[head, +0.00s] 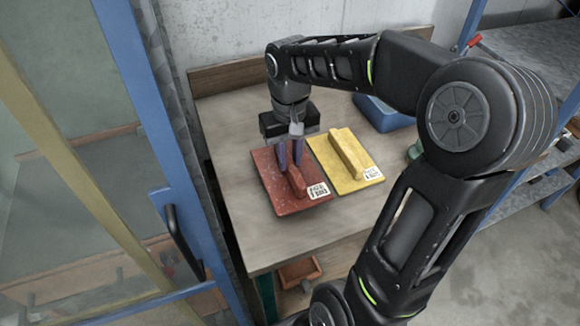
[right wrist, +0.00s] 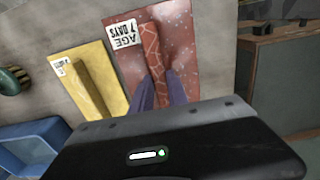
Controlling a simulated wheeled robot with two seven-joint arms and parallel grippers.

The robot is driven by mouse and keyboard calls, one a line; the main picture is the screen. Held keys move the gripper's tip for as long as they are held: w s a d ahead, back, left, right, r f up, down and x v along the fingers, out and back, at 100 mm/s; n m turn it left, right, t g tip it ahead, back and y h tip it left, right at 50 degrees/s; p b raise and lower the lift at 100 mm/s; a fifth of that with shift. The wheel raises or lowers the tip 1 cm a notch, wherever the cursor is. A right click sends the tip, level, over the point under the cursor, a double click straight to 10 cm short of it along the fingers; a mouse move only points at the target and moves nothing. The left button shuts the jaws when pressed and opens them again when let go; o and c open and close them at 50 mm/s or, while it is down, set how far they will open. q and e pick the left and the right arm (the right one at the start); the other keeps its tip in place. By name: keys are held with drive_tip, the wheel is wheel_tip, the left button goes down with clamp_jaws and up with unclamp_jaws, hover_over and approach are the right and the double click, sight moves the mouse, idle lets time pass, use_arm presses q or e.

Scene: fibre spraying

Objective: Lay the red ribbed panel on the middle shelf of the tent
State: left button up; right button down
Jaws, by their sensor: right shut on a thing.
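The red ribbed panel (head: 284,205) lies on the wooden table (head: 245,235), with a raised rib along its middle and a white label at its front right corner. My right gripper (head: 291,157) points down over it, its purple fingers shut on the rib. In the right wrist view, the fingers (right wrist: 158,92) straddle the rib of the red panel (right wrist: 187,62). The panel still appears to rest on the table. The tent (head: 140,110) stands at the left, with a blue frame and a clear front; shelves show dimly through it. My left gripper is out of view.
A yellow ribbed panel (head: 330,163) lies close to the right of the red one. A blue bin (head: 385,115) stands at the back right of the table. A dark handle (head: 182,240) sticks out from the tent's blue frame. The table's front left is clear.

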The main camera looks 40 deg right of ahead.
sight(290, 162)
drive_tip(key=shift+f, duration=1.85)
drive_tip(key=shift+f, duration=0.2)
drive_tip(key=c, duration=1.3)
unclamp_jaws()
drive_tip(key=shift+r, duration=0.15)
wheel_tip(290, 162, up, 12)
drive_tip(key=shift+r, duration=0.1)
drive_tip(key=shift+o, duration=0.5)
